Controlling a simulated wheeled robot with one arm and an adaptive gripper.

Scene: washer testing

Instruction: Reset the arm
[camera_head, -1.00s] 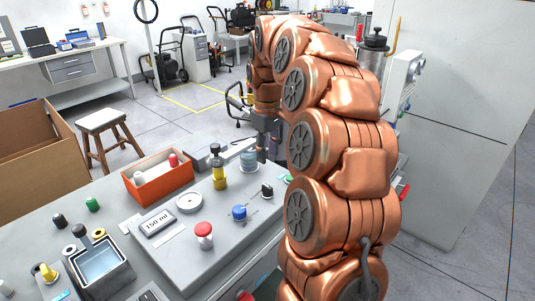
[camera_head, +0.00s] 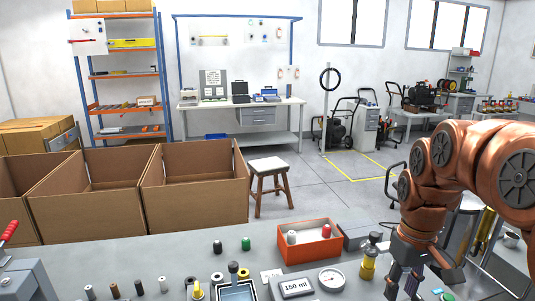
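My copper-coloured arm (camera_head: 465,165) enters from the right edge and bends down over the right part of the workbench. My dark grey gripper (camera_head: 402,285) points down at its end, right of the yellow-and-black cylinder (camera_head: 369,257). Its fingers show a gap, with nothing seen between them. The lowest part of the fingers is close to the bottom edge of the picture. The bench surface behind the gripper is partly hidden by my arm.
An orange bin (camera_head: 308,257) with a red and a white piece, a 150 ml display (camera_head: 296,288) and a round dial (camera_head: 331,279) are left of the gripper. Large cardboard boxes (camera_head: 195,195) and a stool (camera_head: 268,176) stand beyond the bench. Open floor lies behind.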

